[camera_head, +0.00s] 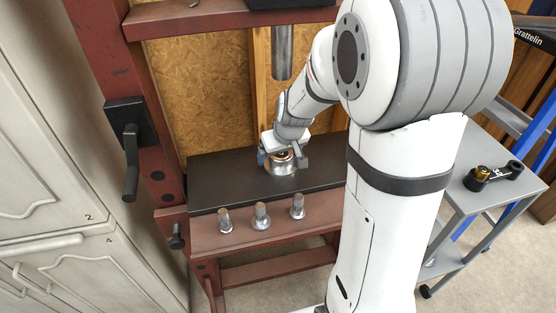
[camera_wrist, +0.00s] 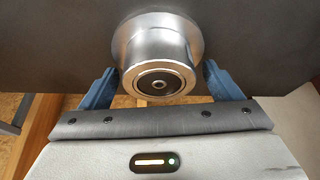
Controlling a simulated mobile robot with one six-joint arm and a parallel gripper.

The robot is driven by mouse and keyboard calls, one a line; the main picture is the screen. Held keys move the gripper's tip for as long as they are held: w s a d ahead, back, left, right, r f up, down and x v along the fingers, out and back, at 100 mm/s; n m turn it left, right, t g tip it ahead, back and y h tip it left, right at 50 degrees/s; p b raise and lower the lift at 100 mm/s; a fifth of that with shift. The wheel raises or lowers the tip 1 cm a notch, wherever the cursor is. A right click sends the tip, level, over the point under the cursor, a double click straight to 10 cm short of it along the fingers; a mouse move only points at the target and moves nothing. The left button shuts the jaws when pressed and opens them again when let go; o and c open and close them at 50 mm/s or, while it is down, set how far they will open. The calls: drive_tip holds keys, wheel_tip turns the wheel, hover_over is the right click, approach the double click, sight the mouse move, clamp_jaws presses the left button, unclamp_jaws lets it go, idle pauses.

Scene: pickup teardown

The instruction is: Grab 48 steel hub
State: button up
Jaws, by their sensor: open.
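The steel hub (camera_head: 281,164) stands on the black plate of the red press, under the press ram. In the wrist view the steel hub (camera_wrist: 157,58) is a shiny flanged cylinder with a dark centre bore. My gripper (camera_head: 279,156) is at the hub from above and behind. In the wrist view its two blue fingers (camera_wrist: 155,82) are spread, one on each side of the hub. Small gaps seem to show between the fingers and the hub; contact cannot be told for sure. No number is readable on the hub.
The press ram (camera_head: 282,52) hangs just above and behind the hub. Several small metal pins (camera_head: 261,215) stand on the press's front red beam. A grey cart (camera_head: 475,215) at right bears a black part (camera_head: 493,175). White cabinets (camera_head: 60,190) stand at left.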

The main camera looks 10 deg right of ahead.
drive_tip(key=shift+c, duration=0.6)
drive_tip(key=c, duration=1.1)
drive_tip(key=shift+r, duration=0.1)
